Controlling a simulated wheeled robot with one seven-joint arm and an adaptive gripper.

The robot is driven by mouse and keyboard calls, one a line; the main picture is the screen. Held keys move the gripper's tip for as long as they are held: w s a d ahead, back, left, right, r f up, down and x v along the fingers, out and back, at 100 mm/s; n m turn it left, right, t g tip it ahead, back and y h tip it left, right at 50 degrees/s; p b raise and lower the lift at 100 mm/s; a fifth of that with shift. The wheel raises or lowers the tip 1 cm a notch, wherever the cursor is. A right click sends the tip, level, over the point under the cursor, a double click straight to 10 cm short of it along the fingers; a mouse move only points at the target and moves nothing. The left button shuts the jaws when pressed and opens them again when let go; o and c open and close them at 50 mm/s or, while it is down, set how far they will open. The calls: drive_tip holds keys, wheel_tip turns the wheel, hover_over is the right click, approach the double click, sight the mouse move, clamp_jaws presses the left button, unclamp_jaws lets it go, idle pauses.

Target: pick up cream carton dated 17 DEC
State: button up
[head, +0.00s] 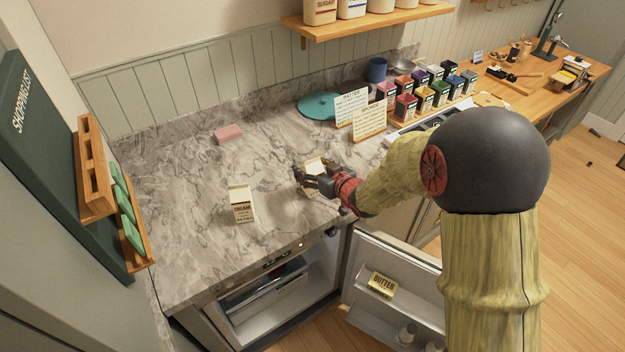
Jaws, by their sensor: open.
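A cream carton (242,204) stands upright on the marble counter at the left, with its printed face toward me; the date on it is too small to read. A second, similar pale carton (315,165) stands further right at my gripper, partly hidden behind it. My gripper (304,176) is open, with its fingers beside and in front of this second carton. I cannot tell whether they touch it, and its label is hidden.
A teal lid (319,106), cards (351,104) and several colored tins (406,107) stand to the back right. Below, an open fridge door (398,270) holds butter (382,284).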

drive_tip(key=shift+c, duration=0.2)
drive_tip(key=shift+r, duration=0.1)
drive_tip(key=c, duration=1.4)
